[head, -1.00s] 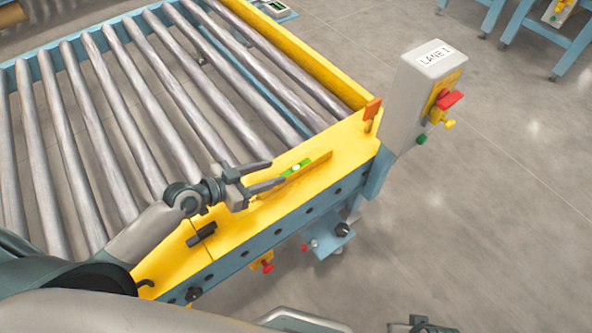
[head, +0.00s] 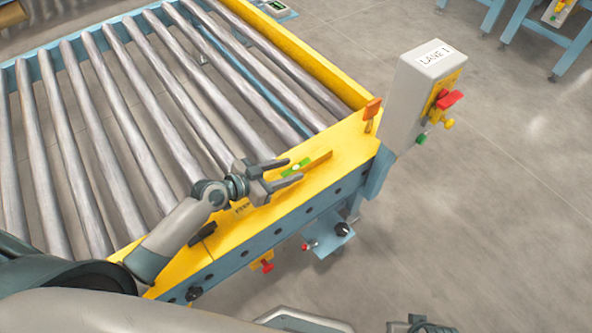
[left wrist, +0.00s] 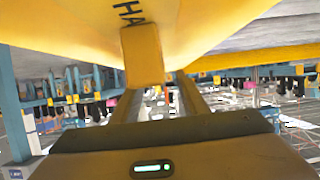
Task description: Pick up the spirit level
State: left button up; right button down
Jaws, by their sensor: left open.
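In the left wrist view a yellow block (left wrist: 142,55), seemingly the level's end, shows just above the fingers (left wrist: 160,100). My right gripper is not in view.
The yellow rail (head: 345,150) carries an orange tab (head: 372,109) near its far corner. A grey control post (head: 425,80) labelled LANE 1 stands beyond that corner. Metal rollers (head: 130,120) fill the left. Red and black knobs sit below the rail.

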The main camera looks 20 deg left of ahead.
aim_at(289, 172)
pick_arm(q)
jog(key=shift+f+x, duration=0.25)
jog(key=shift+x, duration=1.45)
jog(key=shift+s+d+r, duration=0.1)
jog(key=shift+s, duration=0.1)
grip_shut()
